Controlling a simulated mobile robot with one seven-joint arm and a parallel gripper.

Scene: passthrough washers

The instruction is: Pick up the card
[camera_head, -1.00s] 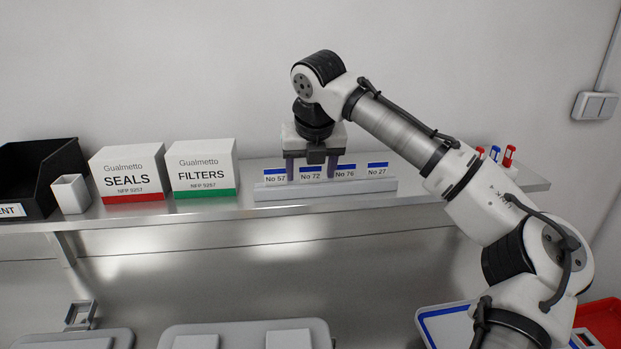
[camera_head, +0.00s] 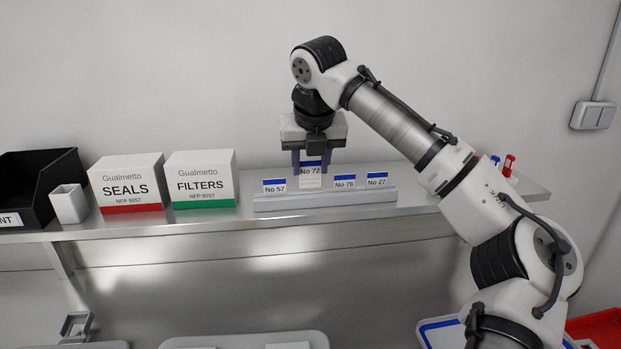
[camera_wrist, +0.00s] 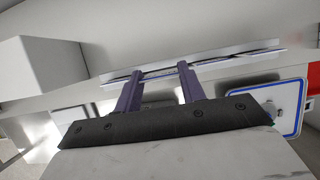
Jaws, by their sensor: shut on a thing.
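Several small white cards with blue top bands are at a pale card rack (camera_head: 375,198) on the shelf. The No 57 card (camera_head: 274,186), the No 76 card (camera_head: 344,182) and the No 27 card (camera_head: 377,179) sit low in the rack. The No 72 card (camera_head: 311,176) stands higher than the others, upright between my fingers. My gripper (camera_head: 311,168) is shut on the No 72 card, just above the rack. In the wrist view the two purple fingers of my gripper (camera_wrist: 159,74) reach to a thin edge-on card; no label can be read there.
A SEALS box (camera_head: 130,182), a FILTERS box (camera_head: 201,179), a small white cup (camera_head: 69,203) and a black bin (camera_head: 40,190) stand left on the metal shelf (camera_head: 170,222). Red and blue pens (camera_head: 508,165) stand at the right end. A blue-edged tray (camera_head: 440,332) lies below right.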

